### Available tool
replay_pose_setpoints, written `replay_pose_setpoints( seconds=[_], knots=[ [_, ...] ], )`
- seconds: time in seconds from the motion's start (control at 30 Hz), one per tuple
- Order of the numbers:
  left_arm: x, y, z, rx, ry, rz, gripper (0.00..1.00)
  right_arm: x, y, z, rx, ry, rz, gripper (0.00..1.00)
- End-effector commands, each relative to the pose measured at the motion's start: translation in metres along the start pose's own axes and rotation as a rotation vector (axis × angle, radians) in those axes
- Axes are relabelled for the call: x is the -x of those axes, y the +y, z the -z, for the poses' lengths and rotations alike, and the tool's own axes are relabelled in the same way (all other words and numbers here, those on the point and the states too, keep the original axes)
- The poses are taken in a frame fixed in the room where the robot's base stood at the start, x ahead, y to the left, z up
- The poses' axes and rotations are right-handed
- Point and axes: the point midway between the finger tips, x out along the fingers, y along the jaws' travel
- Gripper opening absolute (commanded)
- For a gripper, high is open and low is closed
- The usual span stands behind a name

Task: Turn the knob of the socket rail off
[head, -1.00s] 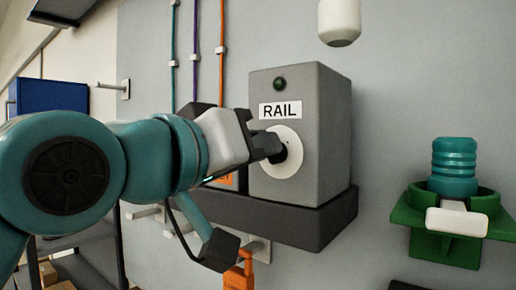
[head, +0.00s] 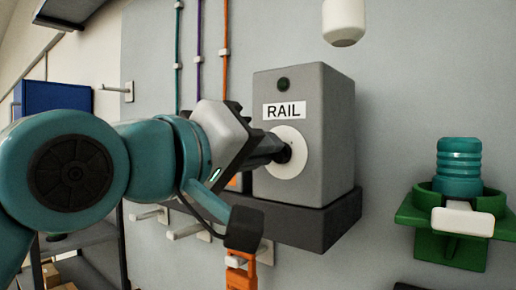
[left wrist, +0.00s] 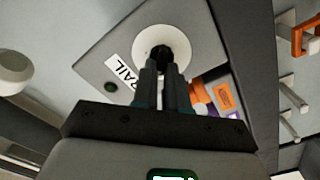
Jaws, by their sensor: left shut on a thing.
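The socket rail box (head: 330,130) is a grey box with a "RAIL" label (head: 284,110) and a small dark green lamp (head: 283,84) above it. Its black knob (head: 285,152) sits at the centre of a white round plate (head: 290,168). My left gripper (head: 280,153) comes in from the left and is shut on the knob. In the left wrist view the two fingers (left wrist: 166,82) close on the knob (left wrist: 160,54) in front of the white plate (left wrist: 160,40). The fingers hide much of the knob. My right gripper is not in view.
The box stands on a dark shelf (head: 310,226). An orange item lies beside the box, better seen in the left wrist view (left wrist: 224,97). A teal ribbed object (head: 459,168) sits in a green holder (head: 448,246) at right. A white cylinder (head: 343,20) hangs above. Pegs (head: 188,230) stick out below.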

Motion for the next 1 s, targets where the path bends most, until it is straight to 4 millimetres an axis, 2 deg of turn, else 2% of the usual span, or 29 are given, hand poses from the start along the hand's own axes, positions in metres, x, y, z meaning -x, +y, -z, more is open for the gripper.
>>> replay_pose_setpoints(
  seconds=[0.03,0.2,0.23,0.3,0.67,0.77,1.0],
  knots=[
    [-0.004,-0.003,-0.007,0.002,-0.018,0.011,0.0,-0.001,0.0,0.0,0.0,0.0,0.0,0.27],
    [-0.003,-0.003,-0.007,0.001,-0.018,0.01,0.0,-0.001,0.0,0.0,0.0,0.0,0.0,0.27],
    [-0.003,-0.003,-0.007,0.001,-0.018,0.011,0.23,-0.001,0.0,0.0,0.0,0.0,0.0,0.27],
    [-0.003,-0.003,-0.006,0.001,-0.016,0.009,0.38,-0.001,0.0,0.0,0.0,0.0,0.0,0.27],
    [0.004,-0.002,-0.003,0.0,-0.006,0.003,0.38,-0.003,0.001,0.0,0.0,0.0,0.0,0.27],
    [0.019,-0.002,-0.003,0.0,-0.004,0.001,0.38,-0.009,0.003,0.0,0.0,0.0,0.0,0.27],
    [0.082,-0.002,-0.004,0.001,-0.006,0.0,0.38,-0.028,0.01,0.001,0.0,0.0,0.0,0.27]
  ],
)
